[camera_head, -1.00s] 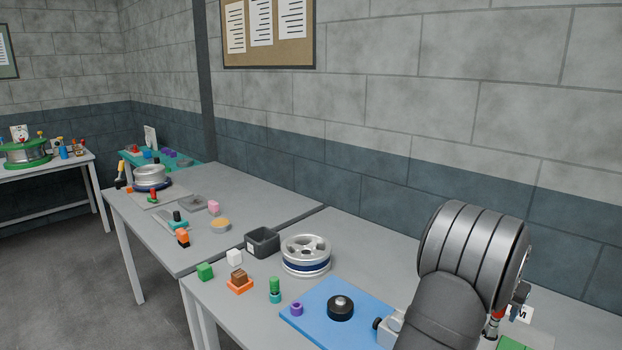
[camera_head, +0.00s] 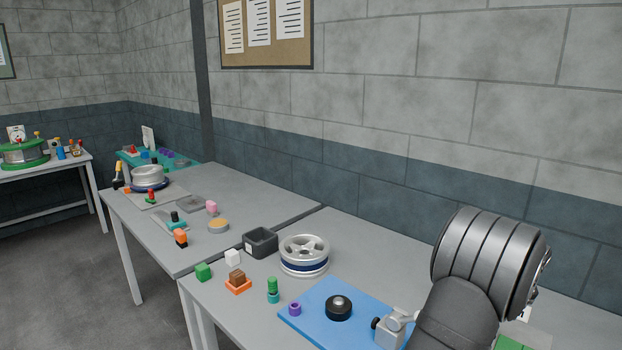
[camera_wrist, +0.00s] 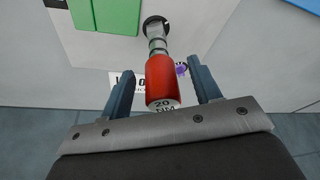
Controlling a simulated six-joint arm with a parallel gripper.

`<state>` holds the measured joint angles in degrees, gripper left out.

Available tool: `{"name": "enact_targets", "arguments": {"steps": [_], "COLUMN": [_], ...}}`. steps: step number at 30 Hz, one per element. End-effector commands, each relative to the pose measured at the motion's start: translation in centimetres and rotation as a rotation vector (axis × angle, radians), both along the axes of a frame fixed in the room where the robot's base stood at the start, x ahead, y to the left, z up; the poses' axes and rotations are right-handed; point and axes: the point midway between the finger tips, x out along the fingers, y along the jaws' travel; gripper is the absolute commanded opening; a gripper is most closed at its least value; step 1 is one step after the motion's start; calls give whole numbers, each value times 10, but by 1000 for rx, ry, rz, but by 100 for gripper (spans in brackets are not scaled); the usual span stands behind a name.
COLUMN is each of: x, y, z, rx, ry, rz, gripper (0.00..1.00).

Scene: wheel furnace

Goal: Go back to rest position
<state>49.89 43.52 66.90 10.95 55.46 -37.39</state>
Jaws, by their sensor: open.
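My gripper (camera_wrist: 160,68) shows in the wrist view with its two dark fingers spread apart. A red cylindrical tool marked "20 NM" (camera_wrist: 160,80) lies in view between the fingers, with a gap on each side. Its grey shaft runs to a dark round base or hole at the top of the view. Whether the tool stands in a holder is unclear. In the head view my arm hides the gripper and the red tool.
A blue mat (camera_head: 322,321) bears a black hub (camera_head: 338,308) and a grey fixture (camera_head: 393,328). A wheel rim (camera_head: 304,256), grey bin (camera_head: 260,242) and small blocks stand left. A green block (camera_wrist: 117,14) lies near the tool. The wall stands behind the table.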

Motion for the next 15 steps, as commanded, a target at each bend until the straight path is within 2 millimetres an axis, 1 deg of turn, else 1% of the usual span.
{"name": "enact_targets", "arguments": {"steps": [9, 15], "x": [-1, -1], "y": [-2, -2], "z": [0, 0], "rx": [2, 0], "ry": [0, 1], "rz": [174, 221], "gripper": [57, 57]}}
